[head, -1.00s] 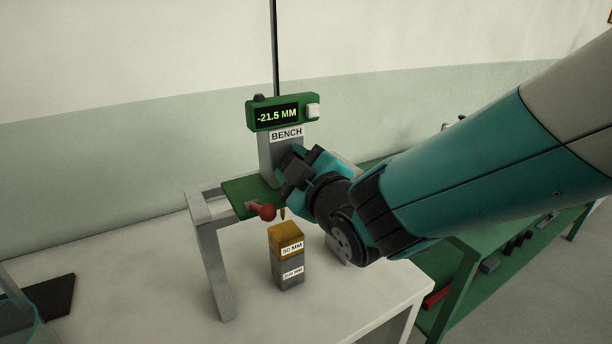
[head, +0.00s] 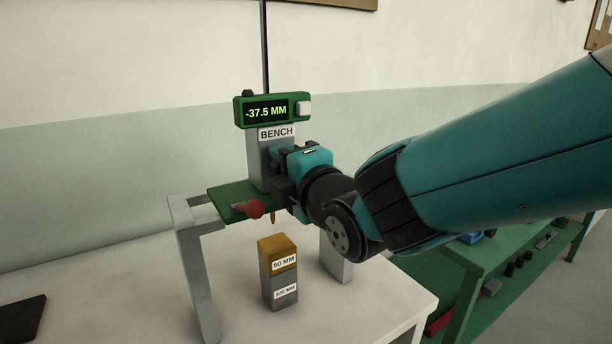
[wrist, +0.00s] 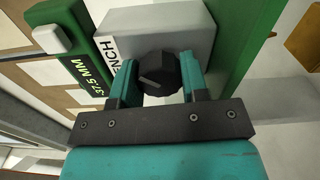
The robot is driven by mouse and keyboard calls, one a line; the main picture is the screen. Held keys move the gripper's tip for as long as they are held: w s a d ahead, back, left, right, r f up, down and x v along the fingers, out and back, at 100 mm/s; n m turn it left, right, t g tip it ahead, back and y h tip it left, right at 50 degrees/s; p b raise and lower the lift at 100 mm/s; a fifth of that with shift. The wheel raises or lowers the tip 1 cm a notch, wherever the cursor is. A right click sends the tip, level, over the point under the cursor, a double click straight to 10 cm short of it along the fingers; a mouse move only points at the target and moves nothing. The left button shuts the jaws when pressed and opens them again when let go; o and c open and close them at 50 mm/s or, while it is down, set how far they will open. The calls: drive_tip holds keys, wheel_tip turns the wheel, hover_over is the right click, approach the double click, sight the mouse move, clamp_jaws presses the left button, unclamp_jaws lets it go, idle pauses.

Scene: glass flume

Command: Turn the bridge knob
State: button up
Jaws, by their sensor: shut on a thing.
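The bridge knob (wrist: 159,74) is a black, ridged round knob on the grey post below the green readout, seen in the wrist view. My gripper (wrist: 159,80) is shut on it, one teal finger on each side. In the head view my gripper (head: 280,172) reaches the post from the right and hides the knob. The green readout (head: 270,108) shows -37.5 MM above the BENCH label (head: 277,132). A pointed brass tip (head: 273,217) hangs under the bridge (head: 222,197), above the stacked blocks with a gap between.
The brass-coloured 50 MM block (head: 278,250) stands on a grey block (head: 280,290) on the white table (head: 370,310). A red ball-ended lever (head: 254,208) sticks out at the bridge front. A green bench (head: 480,270) with small items stands at the right.

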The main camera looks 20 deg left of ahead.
drive_tip(key=shift+s+n, duration=0.1)
drive_tip(key=shift+n, duration=0.5)
drive_tip(key=o, duration=0.9)
drive_tip(key=shift+a, duration=0.1)
drive_tip(key=shift+o, duration=0.2)
drive_tip(key=shift+b, duration=0.3)
drive_tip(key=shift+s+d, duration=0.1)
drive_tip(key=shift+d, duration=0.15)
drive_tip(key=b+v, duration=0.4)
drive_tip(key=v, duration=1.3)
